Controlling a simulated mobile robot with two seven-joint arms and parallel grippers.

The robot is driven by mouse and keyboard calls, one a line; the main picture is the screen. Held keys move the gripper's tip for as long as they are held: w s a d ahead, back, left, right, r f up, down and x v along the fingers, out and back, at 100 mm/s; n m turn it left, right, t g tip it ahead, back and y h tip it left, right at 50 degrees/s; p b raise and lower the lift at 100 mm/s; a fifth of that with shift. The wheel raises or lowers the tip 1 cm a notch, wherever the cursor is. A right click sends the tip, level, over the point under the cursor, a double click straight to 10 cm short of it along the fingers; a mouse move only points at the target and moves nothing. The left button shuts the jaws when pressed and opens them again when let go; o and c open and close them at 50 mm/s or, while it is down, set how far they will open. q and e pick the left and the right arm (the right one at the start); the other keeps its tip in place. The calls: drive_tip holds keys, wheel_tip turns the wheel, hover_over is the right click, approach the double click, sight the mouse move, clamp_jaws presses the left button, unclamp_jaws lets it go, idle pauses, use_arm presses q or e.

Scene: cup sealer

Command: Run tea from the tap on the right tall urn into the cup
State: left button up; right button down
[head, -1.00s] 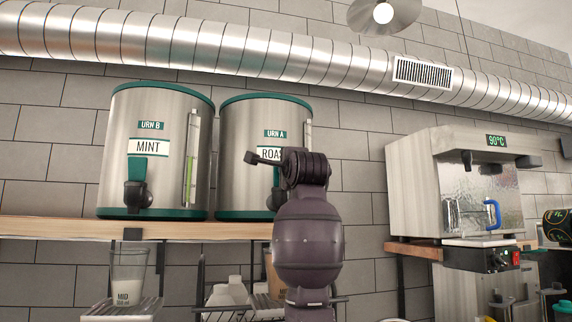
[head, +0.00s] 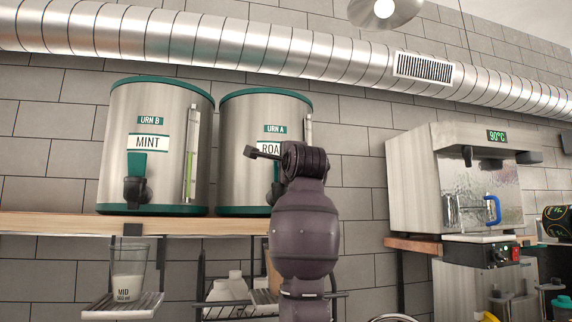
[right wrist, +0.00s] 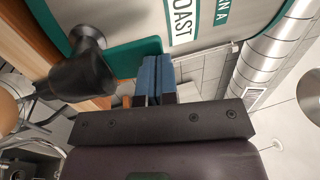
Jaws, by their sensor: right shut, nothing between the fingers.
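The right urn, labelled URN A and ROAST (head: 238,150), is a steel drum with teal trim on the wooden shelf. My right gripper (head: 250,152) is in front of it. The right wrist view shows the black tap (right wrist: 85,78) and its teal lever (right wrist: 125,58). My shut, empty fingers (right wrist: 153,75) are beside the lever's end; I cannot tell whether they touch it. My arm hides most of this tap in the head view. A clear cup marked MID (head: 128,274) stands upright under the left urn's side, not visibly under this tap. My left gripper is out of view.
The left urn, URN B MINT (head: 150,172), stands close beside the right one. The cup rests on a wire tray (head: 122,306) below the shelf (head: 60,226). A steel sealer machine (head: 415,185) reading 90°C is at right.

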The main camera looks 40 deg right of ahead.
drive_tip(key=shift+r, duration=0.1)
drive_tip(key=shift+w+d+r, duration=0.35)
drive_tip(key=shift+w+r, duration=0.05)
drive_tip(key=shift+w, duration=0.25)
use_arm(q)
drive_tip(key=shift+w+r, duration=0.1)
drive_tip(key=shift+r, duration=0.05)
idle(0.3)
